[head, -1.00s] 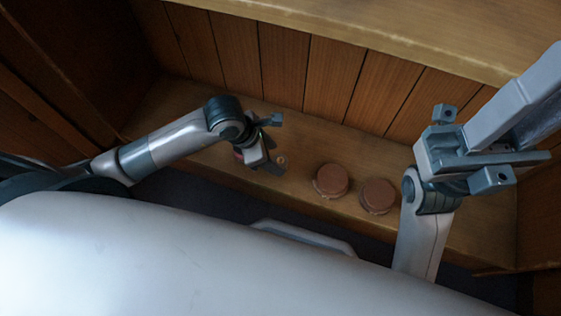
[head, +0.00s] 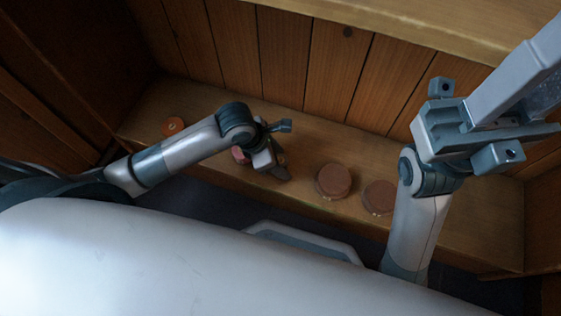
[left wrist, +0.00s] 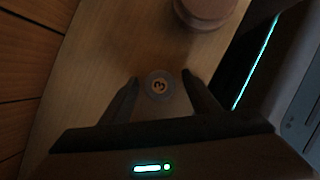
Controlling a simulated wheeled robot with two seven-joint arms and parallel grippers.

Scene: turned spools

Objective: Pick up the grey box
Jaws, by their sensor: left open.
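I cannot make out a separate grey box on the shelf in either view. My left gripper (head: 281,150) is open, low over the shelf, left of two brown spools. In the left wrist view its dark fingers (left wrist: 162,90) stand either side of a small round grey-rimmed piece (left wrist: 160,84) marked 3, with no clear grip on it. My right gripper (head: 470,125) is raised at the right, near the camera. Long grey bars by its jaws run to the upper right; I cannot tell whether they are a held thing.
Two brown spools (head: 333,181) and (head: 379,196) stand on the wooden shelf (head: 450,215). An orange spool (head: 172,126) is at the far left, and a reddish one (head: 240,154) shows partly behind my left arm. A plank wall and an upper ledge (head: 400,30) bound the space.

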